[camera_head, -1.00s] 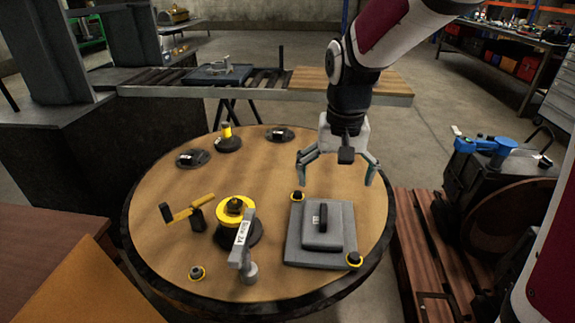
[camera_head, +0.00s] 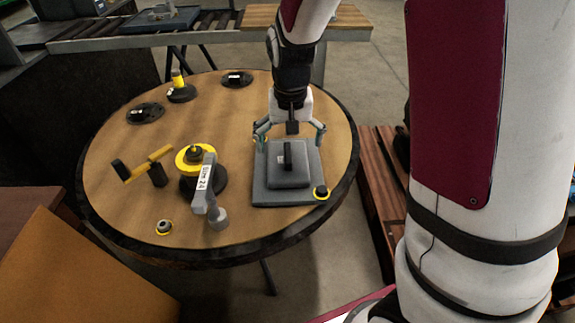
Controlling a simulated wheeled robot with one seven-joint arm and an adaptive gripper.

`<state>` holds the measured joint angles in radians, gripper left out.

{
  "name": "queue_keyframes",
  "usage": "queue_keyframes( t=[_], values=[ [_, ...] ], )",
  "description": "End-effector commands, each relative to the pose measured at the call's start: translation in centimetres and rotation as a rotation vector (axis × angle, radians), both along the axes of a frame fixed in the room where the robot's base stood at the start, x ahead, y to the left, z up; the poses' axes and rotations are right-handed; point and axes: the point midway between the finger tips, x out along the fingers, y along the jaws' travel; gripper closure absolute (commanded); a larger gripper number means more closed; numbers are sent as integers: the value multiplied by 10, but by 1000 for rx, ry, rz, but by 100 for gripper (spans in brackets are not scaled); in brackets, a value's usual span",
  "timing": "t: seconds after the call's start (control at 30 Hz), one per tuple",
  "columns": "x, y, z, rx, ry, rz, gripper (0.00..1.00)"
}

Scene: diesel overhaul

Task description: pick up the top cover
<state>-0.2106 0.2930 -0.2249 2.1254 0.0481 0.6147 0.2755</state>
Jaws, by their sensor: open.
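The top cover, as I take it, is the grey stepped square block (camera_head: 287,178) with a black upright handle (camera_head: 288,155) on its raised middle. It lies flat at the right side of the round table. My gripper (camera_head: 290,137) is open and points down, over the far edge of the grey block. Its fingers are spread to the left and right of the handle, and nothing is between them. I cannot tell whether the fingertips touch the block.
The round wooden table (camera_head: 120,180) carries a yellow-and-black hub (camera_head: 192,160), a grey tagged tool (camera_head: 205,190), a yellow-handled tool (camera_head: 150,163) and black discs (camera_head: 236,79). A wooden pallet (camera_head: 372,185) is to the right.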

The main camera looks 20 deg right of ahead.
Motion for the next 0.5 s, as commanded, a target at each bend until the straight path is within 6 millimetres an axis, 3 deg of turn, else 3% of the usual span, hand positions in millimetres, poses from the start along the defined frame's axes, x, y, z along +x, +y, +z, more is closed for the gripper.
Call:
queue_keyframes(
  t=[0.23, 0.5],
  values=[
    [4, 2, -38, -1, 3, 0, 0],
    [5, 2, -43, -1, 1, 0, 0]
  ],
)
